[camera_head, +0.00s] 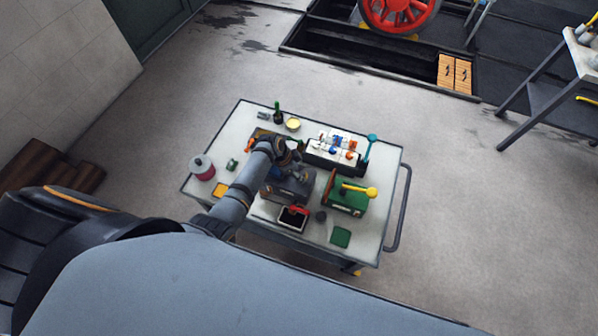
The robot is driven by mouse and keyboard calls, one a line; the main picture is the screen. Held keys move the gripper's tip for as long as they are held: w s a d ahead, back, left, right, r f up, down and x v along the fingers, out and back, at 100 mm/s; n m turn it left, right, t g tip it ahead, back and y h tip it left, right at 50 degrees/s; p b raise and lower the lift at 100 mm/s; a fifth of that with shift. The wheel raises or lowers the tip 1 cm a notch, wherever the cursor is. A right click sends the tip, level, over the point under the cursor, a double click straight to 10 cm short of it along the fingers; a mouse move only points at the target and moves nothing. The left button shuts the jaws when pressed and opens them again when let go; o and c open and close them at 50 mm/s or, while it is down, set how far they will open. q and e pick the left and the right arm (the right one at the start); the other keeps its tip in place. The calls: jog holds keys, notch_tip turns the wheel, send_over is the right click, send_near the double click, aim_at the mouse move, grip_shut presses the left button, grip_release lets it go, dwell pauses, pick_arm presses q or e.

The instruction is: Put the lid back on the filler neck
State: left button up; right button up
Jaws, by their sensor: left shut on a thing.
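My left arm reaches over the trolley, and my left gripper (291,160) is above its middle, small and dark in the picture. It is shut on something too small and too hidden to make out. A dark grey block-shaped unit (290,188) stands just below the gripper, partly covered by my arm. I cannot make out a filler neck or a lid for certain. A small dark round piece (321,215) lies on the trolley top in front of the green box. My right gripper is not in view.
The trolley (376,240) also carries a green box with a yellow lever (347,198), a parts tray (320,158), a teal-topped lever (371,140), a red-and-white tin (202,168), a dark tray (292,220), a green pad (340,237) and a yellow bowl (293,124). A floor pit lies behind.

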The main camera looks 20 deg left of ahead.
pick_arm(q)
jog(key=o, duration=1.2)
jog(key=shift+c, duration=0.2)
jog(key=o, duration=0.5)
jog(key=shift+c, duration=0.2)
notch_tip(320, 180, up, 7)
jog(key=p, duration=0.7)
